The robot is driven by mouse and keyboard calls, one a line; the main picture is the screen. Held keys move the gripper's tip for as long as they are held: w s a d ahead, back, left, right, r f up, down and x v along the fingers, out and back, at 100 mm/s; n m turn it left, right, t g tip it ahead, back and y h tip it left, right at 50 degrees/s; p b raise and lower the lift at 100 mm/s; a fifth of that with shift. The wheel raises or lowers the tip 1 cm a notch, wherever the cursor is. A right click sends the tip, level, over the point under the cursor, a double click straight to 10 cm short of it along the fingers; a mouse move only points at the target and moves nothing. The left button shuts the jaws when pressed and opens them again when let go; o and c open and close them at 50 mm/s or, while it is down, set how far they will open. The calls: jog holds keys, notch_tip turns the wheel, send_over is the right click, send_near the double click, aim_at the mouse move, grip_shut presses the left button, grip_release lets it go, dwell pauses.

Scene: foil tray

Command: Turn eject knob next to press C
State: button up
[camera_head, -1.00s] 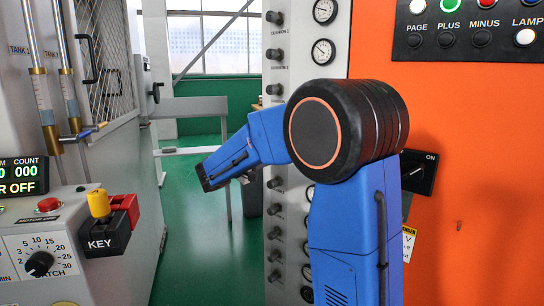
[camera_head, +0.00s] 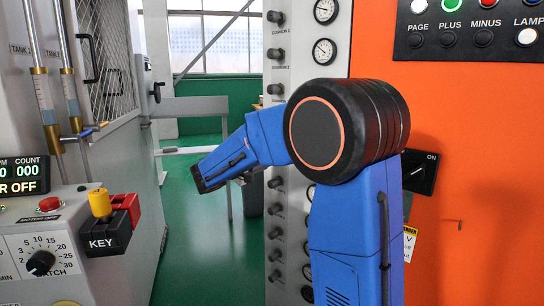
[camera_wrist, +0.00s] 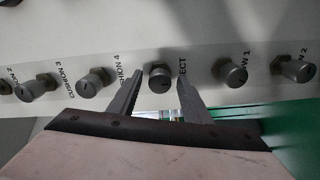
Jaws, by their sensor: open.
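The eject knob (camera_wrist: 161,79) is a grey round knob on the pale panel (camera_wrist: 212,97) in the wrist view, with a label ending in "ECT" beside it. My gripper (camera_wrist: 159,76) is open, its two fingers on either side of that knob in the picture. The knob looks free of both fingers; I cannot tell how deep it sits between them. In the head view, my blue arm covers part of the white knob column (camera_head: 330,75), and I cannot pick out the eject knob there. No "press C" label is readable.
Neighbouring knobs flank it in the wrist view: cushion 4 (camera_wrist: 91,82), cushion 3 (camera_wrist: 36,88) and one marked "W 1" (camera_wrist: 233,74). In the head view, an orange cabinet (camera_head: 470,130) stands right, and a control box with a key switch (camera_head: 110,222) left. Green floor (camera_head: 195,255) lies between.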

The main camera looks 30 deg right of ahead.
jog(key=v, duration=1)
jog(key=shift+a, duration=0.1)
dwell(2.2)
jog(key=s+d+f+g+y, duration=0.2)
jog(key=s+f+y, duration=0.25)
jog(key=s, duration=0.65)
jog(key=s+d+f+g+y, duration=0.1)
jog(key=s+d+f+y, duration=0.2)
jog(key=s+f, duration=0.5)
jog(key=s+a+f+t+y, duration=0.1)
jog(key=s+a+f+y, duration=0.2)
jog(key=s+a+y, duration=0.2)
jog(key=s+a+f+t+y, duration=0.1)
jog(key=s+a+f+y, duration=0.2)
jog(key=s+a, duration=0.4)
jog(key=s+y, duration=0.1)
jog(key=s, duration=0.4)
jog(key=shift+s+a+f+m+t+y, duration=0.2)
jog(key=shift+s+f+m+t+y, duration=0.1)
jog(key=shift+f+m+y, duration=0.1)
